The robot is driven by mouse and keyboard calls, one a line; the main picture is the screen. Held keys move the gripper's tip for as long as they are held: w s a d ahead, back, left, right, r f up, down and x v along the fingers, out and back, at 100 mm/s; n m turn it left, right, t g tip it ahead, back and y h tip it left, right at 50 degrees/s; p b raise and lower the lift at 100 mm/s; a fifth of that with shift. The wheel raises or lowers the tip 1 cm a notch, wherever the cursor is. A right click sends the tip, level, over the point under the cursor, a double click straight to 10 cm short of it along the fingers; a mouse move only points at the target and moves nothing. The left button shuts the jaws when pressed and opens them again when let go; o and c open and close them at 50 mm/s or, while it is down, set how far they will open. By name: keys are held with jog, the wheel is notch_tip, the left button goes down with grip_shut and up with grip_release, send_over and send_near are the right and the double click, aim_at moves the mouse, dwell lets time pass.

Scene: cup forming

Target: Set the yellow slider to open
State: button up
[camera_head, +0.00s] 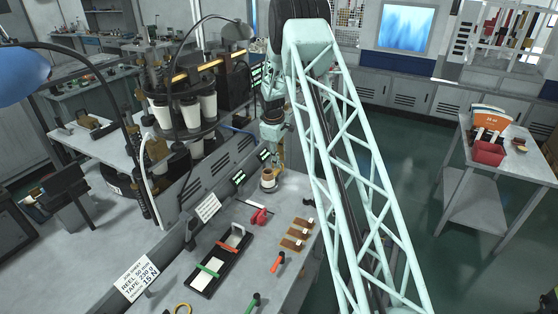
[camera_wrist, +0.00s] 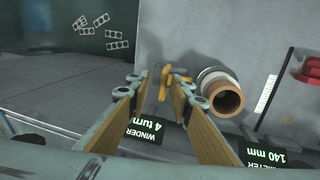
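A yellow piece (camera_wrist: 167,80), which looks like the slider, stands out from the grey panel in the wrist view. It shows between my fingertips, with a gap to each finger. Whether it is set to open cannot be told. My gripper (camera_wrist: 160,78) is open and empty, its two wood-coloured pads on either side of the line to the yellow piece.
The brown-rimmed cylinder (camera_wrist: 227,98) stands close right of my fingers. A label reading "WINDER" (camera_wrist: 156,134) lies below them. On the bench are a red tape holder (camera_head: 260,216), a black tray (camera_head: 218,262) and wooden blocks (camera_head: 298,234). Machinery with white cups (camera_head: 190,112) stands left.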

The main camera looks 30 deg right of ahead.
aim_at(277, 172)
notch_tip(277, 172, up, 12)
jog(key=s+a, duration=0.1)
jog(key=a, duration=0.1)
dwell(0.9)
jog(key=shift+s, duration=0.1)
dwell(0.5)
